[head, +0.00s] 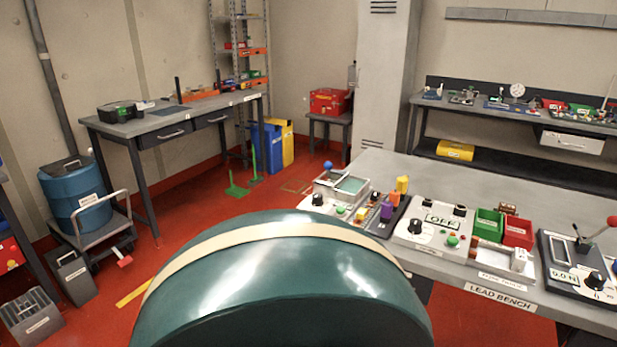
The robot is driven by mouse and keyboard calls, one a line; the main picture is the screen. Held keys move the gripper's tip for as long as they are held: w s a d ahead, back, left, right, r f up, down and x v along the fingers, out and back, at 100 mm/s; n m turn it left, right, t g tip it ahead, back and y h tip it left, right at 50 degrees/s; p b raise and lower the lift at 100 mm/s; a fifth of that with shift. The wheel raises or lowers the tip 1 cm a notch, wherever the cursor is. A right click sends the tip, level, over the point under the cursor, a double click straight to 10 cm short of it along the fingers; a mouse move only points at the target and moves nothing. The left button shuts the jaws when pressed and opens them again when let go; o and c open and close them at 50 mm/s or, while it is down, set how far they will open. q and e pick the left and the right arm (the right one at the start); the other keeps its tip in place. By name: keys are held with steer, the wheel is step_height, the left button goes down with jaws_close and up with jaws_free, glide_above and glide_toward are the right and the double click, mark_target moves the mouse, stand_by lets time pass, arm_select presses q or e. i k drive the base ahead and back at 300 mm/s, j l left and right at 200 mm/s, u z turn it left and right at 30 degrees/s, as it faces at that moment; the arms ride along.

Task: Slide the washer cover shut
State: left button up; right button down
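A small grey box unit (331,200) with a black dial stands at the near left end of the lead bench (450,182). It has a framed top with a greenish panel (351,185) and a blue ball knob (327,165) at its back left. It may be the washer. No label on it can be read, and I cannot tell how far its cover is open. Neither of my grippers is in view. A large dark green rounded form, apparently part of my own body, fills the lower middle and hides the floor there.
On the lead bench, right of the box, stand purple and yellow parts (390,205), an OFF panel (437,230), green bins (487,222) and red bins (517,231), and a red-knobbed lever unit (585,262). Red floor is free at left, beside a cart with a blue drum (76,195).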

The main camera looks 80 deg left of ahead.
mark_target(328, 165)
steer(key=u, duration=2.45)
steer(key=z, duration=0.3)
steer(key=i+j+z, duration=0.25)
steer(key=z, duration=0.2)
steer(key=i+j+z, duration=0.2)
steer(key=j+z, duration=0.2)
steer(key=j, duration=0.15)
steer(key=i+j, duration=0.1)
steer(key=j, duration=0.25)
steer(key=i+j+z, duration=0.15)
steer(key=j, duration=0.2)
steer(key=i+j, duration=0.1)
steer(key=j, duration=0.25)
